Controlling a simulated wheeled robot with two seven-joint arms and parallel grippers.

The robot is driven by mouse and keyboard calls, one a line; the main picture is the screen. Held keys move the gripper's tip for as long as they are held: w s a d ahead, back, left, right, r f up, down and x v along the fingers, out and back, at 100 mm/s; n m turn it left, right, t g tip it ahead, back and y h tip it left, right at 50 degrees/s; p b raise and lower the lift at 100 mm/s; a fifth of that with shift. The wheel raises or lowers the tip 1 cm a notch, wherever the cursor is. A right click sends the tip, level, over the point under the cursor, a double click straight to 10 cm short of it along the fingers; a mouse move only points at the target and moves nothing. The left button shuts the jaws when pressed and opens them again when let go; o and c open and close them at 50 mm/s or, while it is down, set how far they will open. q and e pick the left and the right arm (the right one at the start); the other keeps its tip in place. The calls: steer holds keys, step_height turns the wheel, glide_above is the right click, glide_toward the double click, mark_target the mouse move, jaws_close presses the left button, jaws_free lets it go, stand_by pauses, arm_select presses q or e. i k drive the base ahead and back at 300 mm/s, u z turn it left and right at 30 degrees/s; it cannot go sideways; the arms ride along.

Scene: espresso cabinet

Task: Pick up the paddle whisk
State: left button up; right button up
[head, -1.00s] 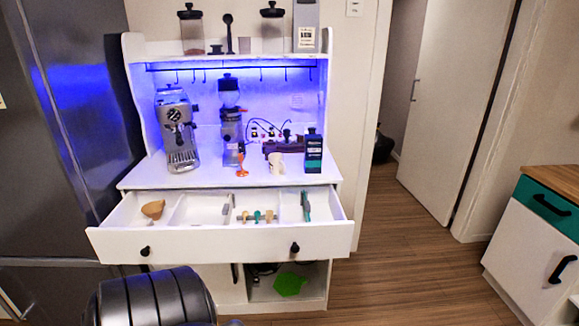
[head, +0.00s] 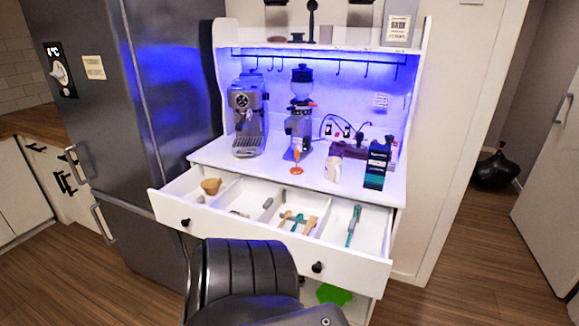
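The open white drawer (head: 250,236) holds several small tools in compartments. A long teal and grey tool (head: 353,226) lies in the right compartment. A teal-headed tool (head: 297,222), a tan-handled tool (head: 310,226) and another light wooden piece (head: 285,216) lie in the middle compartment. I cannot tell for sure which of these is the paddle whisk. A small orange tool (head: 296,160) stands upright on the counter in front of the grinder. Neither of my grippers is in view; a black ribbed part of me fills the bottom centre.
On the cabinet counter (head: 222,161) stand an espresso machine (head: 247,115), a grinder (head: 300,110), a white cup (head: 333,169) and a dark carton (head: 376,165). A brown cup-like piece (head: 211,186) is in the drawer's left compartment. A grey fridge (head: 170,90) stands left; floor is free at right.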

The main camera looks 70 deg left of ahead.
mark_target(296, 169)
steer(key=u, duration=0.65)
steer(key=i, duration=0.7)
steer(key=u, duration=0.75)
